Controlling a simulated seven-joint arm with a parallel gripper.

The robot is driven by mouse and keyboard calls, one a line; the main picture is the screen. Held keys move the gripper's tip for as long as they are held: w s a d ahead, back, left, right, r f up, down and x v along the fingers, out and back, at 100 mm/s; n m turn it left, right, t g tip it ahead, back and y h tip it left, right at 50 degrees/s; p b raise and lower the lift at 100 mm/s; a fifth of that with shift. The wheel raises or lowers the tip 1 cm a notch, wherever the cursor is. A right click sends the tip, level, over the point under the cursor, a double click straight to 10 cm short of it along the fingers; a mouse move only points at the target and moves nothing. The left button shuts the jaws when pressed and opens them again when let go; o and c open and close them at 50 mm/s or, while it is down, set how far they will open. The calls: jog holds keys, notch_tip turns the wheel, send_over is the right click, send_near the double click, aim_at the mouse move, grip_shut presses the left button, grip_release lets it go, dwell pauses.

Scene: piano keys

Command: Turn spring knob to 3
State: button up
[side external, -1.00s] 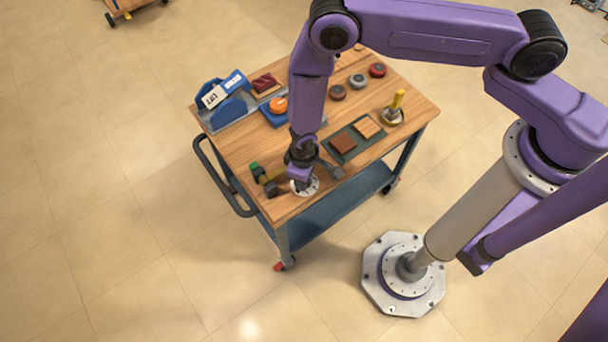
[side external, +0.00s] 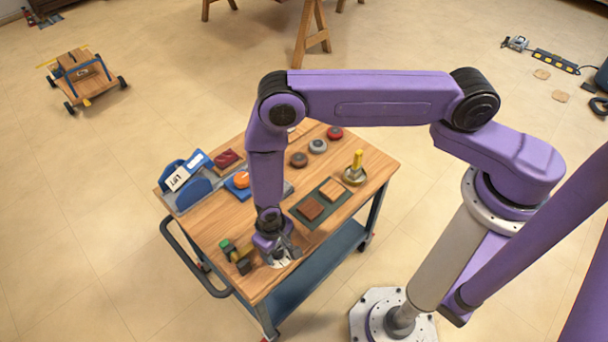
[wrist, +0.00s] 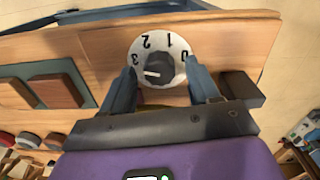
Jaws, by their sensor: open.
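The spring knob (wrist: 157,70) is a dark knob on a round white dial (wrist: 174,46) marked 0, 1, 2 and 3. In the wrist view its white pointer line points left, close to the 3 and slightly below it. My gripper (wrist: 159,74) is open, with one finger on each side of the knob, over the dial's edges. I cannot tell whether either finger touches the knob. In the side view my gripper (side external: 275,247) is low over the near corner of the cart, and the dial (side external: 283,261) is partly hidden beneath it.
A green-and-yellow control (side external: 232,250) stands just left of my gripper. Brown tiles (side external: 311,208) lie on a dark plate behind it. A yellow upright handle (side external: 357,160), round buttons (side external: 317,146) and a blue LIFT unit (side external: 183,182) stand farther back on the wooden top (side external: 215,225).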

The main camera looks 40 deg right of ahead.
jog(key=m, duration=0.3)
notch_tip(320, 180, up, 18)
jog(key=s+d+r+n, duration=0.2)
jog(key=d+r, duration=0.1)
jog(key=r, duration=0.2)
jog(key=s+d+r+n, duration=0.2)
jog(key=s+d+r, duration=0.1)
jog(key=r, duration=0.3)
jog(key=shift+r+n+y, duration=0.15)
jog(key=shift+n+y, duration=0.15)
jog(key=shift+n, duration=0.1)
jog(key=shift+d, duration=0.1)
jog(key=s+d+r+n, duration=0.9)
jog(key=s+d+r, duration=0.2)
jog(key=s+d, duration=0.2)
jog(key=shift+s+d+n, duration=0.3)
jog(key=shift+s+d, duration=0.05)
jog(key=shift+d, duration=0.7)
